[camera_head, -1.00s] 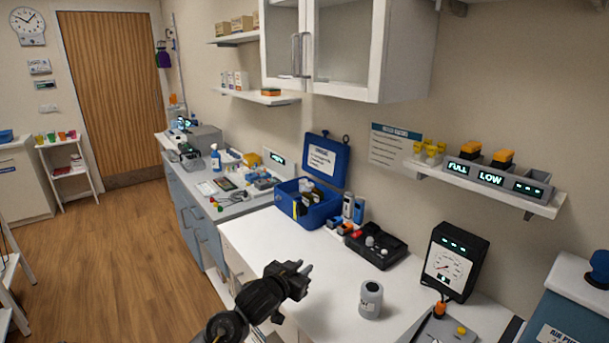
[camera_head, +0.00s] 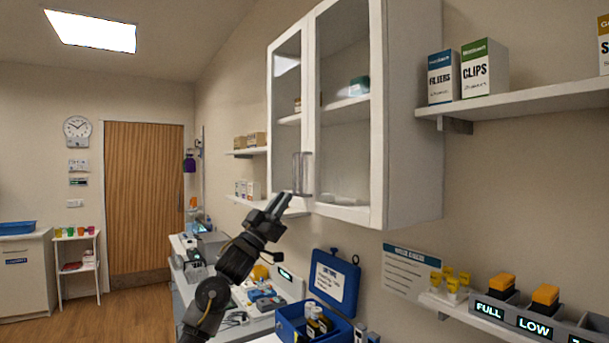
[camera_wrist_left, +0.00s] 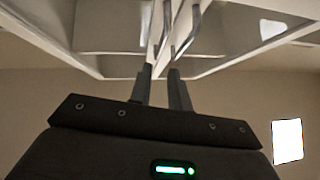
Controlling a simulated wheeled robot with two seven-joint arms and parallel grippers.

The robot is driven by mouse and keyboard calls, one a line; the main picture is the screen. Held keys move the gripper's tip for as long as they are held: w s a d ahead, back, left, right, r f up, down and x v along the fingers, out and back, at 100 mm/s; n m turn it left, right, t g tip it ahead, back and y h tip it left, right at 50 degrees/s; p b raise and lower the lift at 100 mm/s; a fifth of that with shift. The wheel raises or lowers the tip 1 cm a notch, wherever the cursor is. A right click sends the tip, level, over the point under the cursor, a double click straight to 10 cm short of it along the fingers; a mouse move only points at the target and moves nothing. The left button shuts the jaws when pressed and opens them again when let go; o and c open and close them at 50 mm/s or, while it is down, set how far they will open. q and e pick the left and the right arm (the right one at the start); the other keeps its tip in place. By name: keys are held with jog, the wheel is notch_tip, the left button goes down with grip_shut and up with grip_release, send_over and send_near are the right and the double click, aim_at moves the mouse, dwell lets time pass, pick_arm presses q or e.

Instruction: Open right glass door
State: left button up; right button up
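The right glass door (camera_head: 345,110) of the white wall cabinet is closed, with a white frame and a clear pane. Its vertical metal handle (camera_head: 308,175) stands close beside the left door's handle (camera_head: 296,173). My left gripper (camera_head: 281,205) is raised just below and left of the handles, pointing up at them. In the left wrist view its two fingers (camera_wrist_left: 160,72) are apart, with two metal handle bars (camera_wrist_left: 180,38) just beyond the tips. I see nothing held; contact with a handle cannot be told. My right gripper is out of view.
The left glass door (camera_head: 287,95) is closed. A blue box with an open lid (camera_head: 334,282) stands on the bench below. At right, a shelf (camera_head: 525,100) holds cartons and a lower shelf holds labelled bins (camera_head: 535,325). The air before the cabinet looks clear.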

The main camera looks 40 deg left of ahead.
aim_at(301, 191)
pick_arm(q)
jog(key=p+x, duration=0.5)
jog(key=x, duration=0.5)
jog(key=shift+w+r, duration=0.1)
jog(key=shift+w, duration=0.05)
grip_shut()
